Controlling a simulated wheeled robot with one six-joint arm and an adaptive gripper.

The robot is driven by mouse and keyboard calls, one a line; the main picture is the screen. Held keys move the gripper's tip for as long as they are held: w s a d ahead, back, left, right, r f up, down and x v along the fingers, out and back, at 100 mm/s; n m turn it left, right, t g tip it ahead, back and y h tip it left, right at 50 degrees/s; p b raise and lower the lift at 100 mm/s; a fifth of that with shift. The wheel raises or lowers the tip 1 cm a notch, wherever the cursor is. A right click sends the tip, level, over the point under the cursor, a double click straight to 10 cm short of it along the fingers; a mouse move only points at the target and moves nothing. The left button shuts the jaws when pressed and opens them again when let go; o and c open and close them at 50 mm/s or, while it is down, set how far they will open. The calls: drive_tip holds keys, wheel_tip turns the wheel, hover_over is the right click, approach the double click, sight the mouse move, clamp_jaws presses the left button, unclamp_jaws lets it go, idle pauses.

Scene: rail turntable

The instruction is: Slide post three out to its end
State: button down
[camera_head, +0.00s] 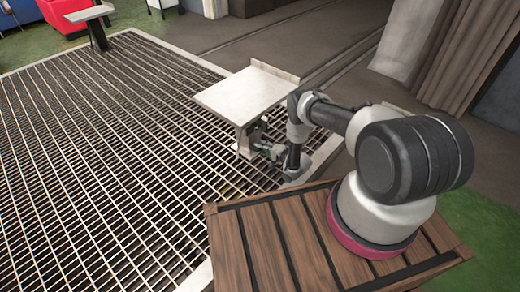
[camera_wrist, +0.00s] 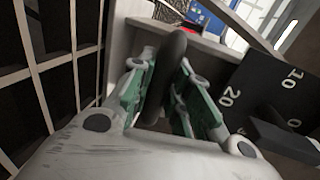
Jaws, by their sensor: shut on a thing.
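A pale flat-topped stand (camera_head: 245,92) is at the middle of the head view, over the grating edge. I see no number on it to tell whether it is post three. My gripper (camera_head: 262,149) is low beside its support, under the top. In the wrist view my gripper's (camera_wrist: 167,80) green-padded fingers are shut on a dark, round-ended handle (camera_wrist: 174,50), which stands up between them. A black plate (camera_wrist: 262,95) marked 0, 10 and 20 is at the right. The handle is hidden in the head view.
A metal grating (camera_head: 110,150) fills the left. A second stand (camera_head: 90,13) and a red chair (camera_head: 62,14) are at the far left. A wooden slatted platform (camera_head: 275,240) is below my arm. A grey curtain (camera_head: 470,55) hangs at the right.

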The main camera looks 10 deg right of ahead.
drive_tip(key=shift+w+d, duration=0.1)
drive_tip(key=shift+d, duration=0.3)
drive_tip(key=c, duration=1.3)
unclamp_jaws()
drive_tip(key=shift+a, duration=0.1)
drive_tip(key=v, duration=1.2)
